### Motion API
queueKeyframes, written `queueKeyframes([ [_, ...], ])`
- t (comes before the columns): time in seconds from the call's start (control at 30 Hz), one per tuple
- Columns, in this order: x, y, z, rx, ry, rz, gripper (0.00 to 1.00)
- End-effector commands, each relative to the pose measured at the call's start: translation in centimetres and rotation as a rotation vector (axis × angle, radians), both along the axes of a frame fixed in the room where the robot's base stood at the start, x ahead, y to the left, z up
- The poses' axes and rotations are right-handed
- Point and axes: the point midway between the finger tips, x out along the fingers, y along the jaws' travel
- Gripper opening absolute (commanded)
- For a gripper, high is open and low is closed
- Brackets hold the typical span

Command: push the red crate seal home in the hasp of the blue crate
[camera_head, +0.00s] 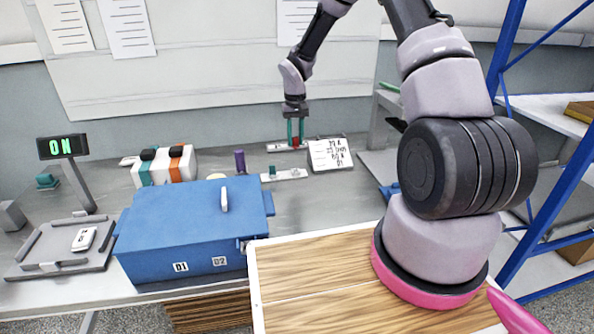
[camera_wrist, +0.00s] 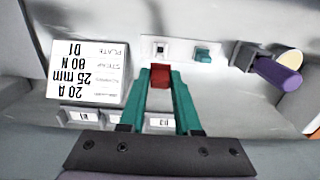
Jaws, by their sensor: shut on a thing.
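The red crate seal (camera_head: 296,142) is a small red block between my gripper's fingertips at the back of the bench. My gripper (camera_head: 296,134) points down with teal fingers shut on it. In the wrist view the red seal (camera_wrist: 160,75) sits between the fingertips of my gripper (camera_wrist: 160,72), beside a white strip (camera_wrist: 180,50); I cannot tell whether it touches the strip. The blue crate (camera_head: 185,235) stands front left with its lid down, well apart from my gripper. A small dark fitting (camera_head: 243,244) shows at its right front; I cannot tell whether it is the hasp.
A printed card (camera_head: 329,153) stands right of my gripper. A teal block (camera_wrist: 205,53) sits on the white strip, with a purple handle (camera_head: 240,160) near it. A lit "ON" display (camera_head: 62,147) stands left. A wooden-topped surface (camera_head: 320,280) lies in front, mostly clear.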

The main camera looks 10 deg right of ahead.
Motion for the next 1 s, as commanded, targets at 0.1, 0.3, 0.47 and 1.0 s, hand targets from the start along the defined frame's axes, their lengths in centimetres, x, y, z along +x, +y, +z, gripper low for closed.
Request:
queueKeyframes([
  [0.1, 0.0, 0.0, 0.0, 0.0, 0.0, 0.0, 0.0],
  [0.3, 0.0, 0.0, -1.1, 0.0, 0.002, 0.001, 0.0],
  [0.47, -0.1, 0.0, -3.7, 0.0, 0.003, 0.0, 0.0],
  [1.0, 0.0, 0.0, -9.7, 0.0, -0.002, -0.001, 0.0],
])
